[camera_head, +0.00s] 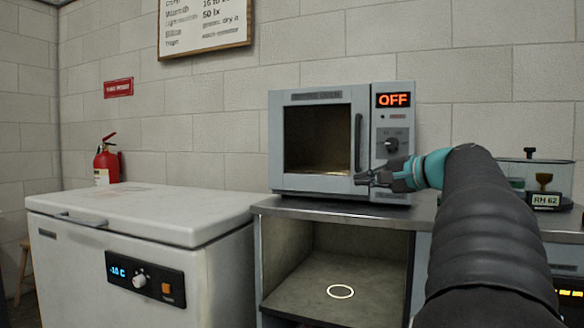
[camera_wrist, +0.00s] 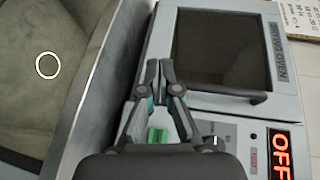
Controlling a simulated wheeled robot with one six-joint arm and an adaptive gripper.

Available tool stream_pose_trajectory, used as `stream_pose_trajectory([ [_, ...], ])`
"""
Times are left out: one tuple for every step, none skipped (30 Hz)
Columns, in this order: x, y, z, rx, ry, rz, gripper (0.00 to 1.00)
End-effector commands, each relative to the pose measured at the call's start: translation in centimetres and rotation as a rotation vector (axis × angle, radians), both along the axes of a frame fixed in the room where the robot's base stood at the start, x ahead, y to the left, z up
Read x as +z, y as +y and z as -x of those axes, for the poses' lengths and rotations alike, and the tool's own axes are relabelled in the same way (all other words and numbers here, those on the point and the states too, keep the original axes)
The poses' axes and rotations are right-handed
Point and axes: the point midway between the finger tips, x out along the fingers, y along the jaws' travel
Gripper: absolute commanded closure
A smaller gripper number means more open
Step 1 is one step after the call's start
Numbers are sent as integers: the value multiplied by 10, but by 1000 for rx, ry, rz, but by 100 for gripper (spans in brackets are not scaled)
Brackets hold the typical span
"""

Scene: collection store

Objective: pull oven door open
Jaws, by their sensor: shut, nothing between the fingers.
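The grey oven (camera_head: 320,97) stands on the steel counter, its red display reading OFF. Its door, with a dark window (camera_head: 318,138), looks closed and flush in both views. The dark upright handle (camera_head: 357,140) is on the door's right side; part of it also shows in the wrist view (camera_wrist: 245,94). My gripper (camera_head: 360,179) is in front of the oven's lower right part, by the handle's lower end. In the wrist view its fingers (camera_wrist: 159,66) are together and empty, pointing at the door's lower edge. Whether the fingertips touch the oven cannot be told.
The steel counter (camera_head: 265,207) has an open shelf below with a white ring (camera_head: 340,291). A white chest freezer (camera_head: 140,208) stands left, with a red extinguisher (camera_head: 107,162) behind it. A clear case (camera_head: 548,172) stands on the counter at right, behind my arm.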

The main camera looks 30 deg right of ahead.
Motion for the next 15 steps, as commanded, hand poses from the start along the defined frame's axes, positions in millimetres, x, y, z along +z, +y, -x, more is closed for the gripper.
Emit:
stream_pose_trajectory([
  [7, -27, 7, -24, -43, -24, 100],
  [13, -38, 10, -33, -69, -37, 100],
  [20, -50, 15, -42, -98, -50, 100],
  [25, -58, 18, -47, -116, -58, 100],
  [29, -65, 21, -51, -132, -63, 100],
  [33, -72, 25, -55, -148, -72, 100],
  [36, -75, 26, -57, -159, -75, 100],
  [38, -78, 28, -58, -168, -78, 100],
  [40, -80, 28, -59, -173, -81, 100],
  [40, -81, 27, -59, -177, -83, 100],
  [41, -81, 25, -59, -179, -83, 100],
  [41, -81, 22, -58, -180, -84, 100],
  [41, -80, 18, -58, -180, -84, 100],
  [42, -79, 15, -58, -179, -83, 100],
  [42, -77, 9, -57, -179, -83, 100],
])
